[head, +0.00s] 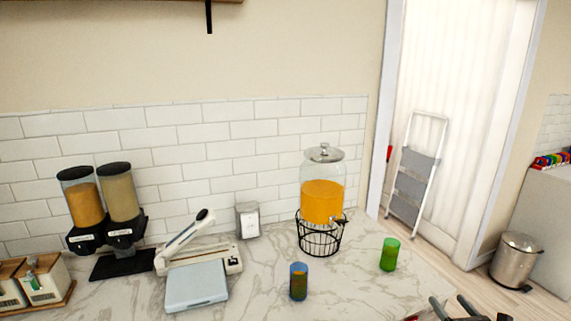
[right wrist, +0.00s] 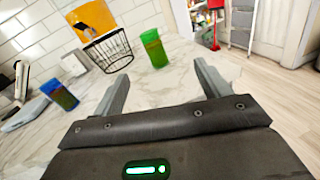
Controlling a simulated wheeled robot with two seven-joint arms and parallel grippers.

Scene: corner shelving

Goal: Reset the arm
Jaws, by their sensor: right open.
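My right gripper (head: 449,301) shows at the bottom right edge of the head view, cut off by the frame. In the right wrist view, the right gripper (right wrist: 160,72) has its two grey fingers spread apart with nothing between them. A green cup (head: 389,254) stands upright on the marble counter (head: 345,290); it is beyond the fingers in the right wrist view (right wrist: 154,48). A blue cup (head: 299,281) with orange-brown contents showing stands to its left. My left gripper is not in view.
A glass dispenser of orange liquid (head: 322,201) stands on a black wire stand (head: 320,238). Further left are a napkin holder (head: 248,220), a white lever-armed device (head: 200,265) and twin dry-food dispensers (head: 105,208). A step ladder (head: 416,176) and trash bin (head: 516,262) are beyond the counter.

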